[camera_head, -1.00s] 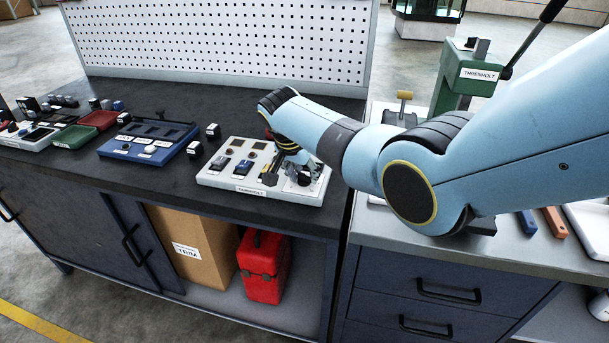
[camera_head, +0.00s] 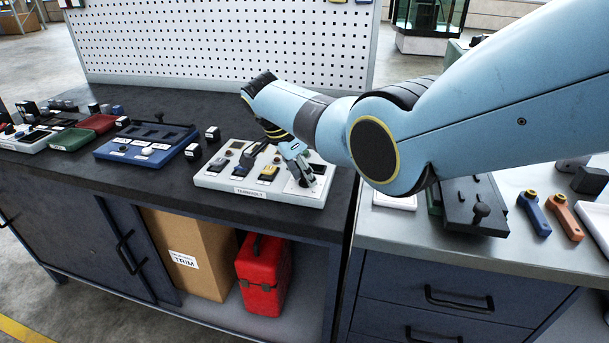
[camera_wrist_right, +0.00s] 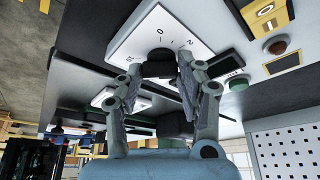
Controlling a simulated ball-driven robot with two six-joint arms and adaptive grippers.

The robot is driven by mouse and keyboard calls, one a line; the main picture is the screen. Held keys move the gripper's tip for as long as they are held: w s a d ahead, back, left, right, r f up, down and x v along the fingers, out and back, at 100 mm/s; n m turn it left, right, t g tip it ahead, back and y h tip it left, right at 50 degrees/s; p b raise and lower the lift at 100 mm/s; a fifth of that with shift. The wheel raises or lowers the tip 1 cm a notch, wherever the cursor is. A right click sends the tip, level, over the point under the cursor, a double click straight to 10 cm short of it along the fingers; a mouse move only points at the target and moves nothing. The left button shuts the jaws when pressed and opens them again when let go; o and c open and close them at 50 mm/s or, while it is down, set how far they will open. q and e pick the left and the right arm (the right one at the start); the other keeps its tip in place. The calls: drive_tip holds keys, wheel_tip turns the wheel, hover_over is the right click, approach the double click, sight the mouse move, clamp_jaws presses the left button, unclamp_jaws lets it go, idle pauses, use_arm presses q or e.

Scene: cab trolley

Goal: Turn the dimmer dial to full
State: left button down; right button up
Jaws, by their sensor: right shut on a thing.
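The dimmer dial shows in the right wrist view as a black round knob (camera_wrist_right: 159,64). It stands on a white square plate (camera_wrist_right: 150,30) with printed numbers, a 0 and a 2 among them. The plate is at the right end of the pale control panel (camera_head: 215,181) on the dark bench. My right gripper (camera_head: 303,178) reaches down onto this end, and in the wrist view its two fingers (camera_wrist_right: 163,72) are shut on the knob from both sides. The knob's pointer is hidden, so its setting cannot be read. My left gripper is not in view.
Other switches sit left of the dial on the panel, close to my gripper. A blue tray-like panel (camera_head: 125,151) and small black blocks (camera_head: 193,151) stand further left. A pegboard (camera_head: 225,40) rises behind. A grey bench with tools (camera_head: 535,210) lies right.

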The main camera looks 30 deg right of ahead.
idle(0.3)
drive_tip(key=o, duration=1.2)
drive_tip(key=shift+c, duration=0.2)
drive_tip(key=v, duration=1.2)
drive_tip(key=shift+d, duration=0.1)
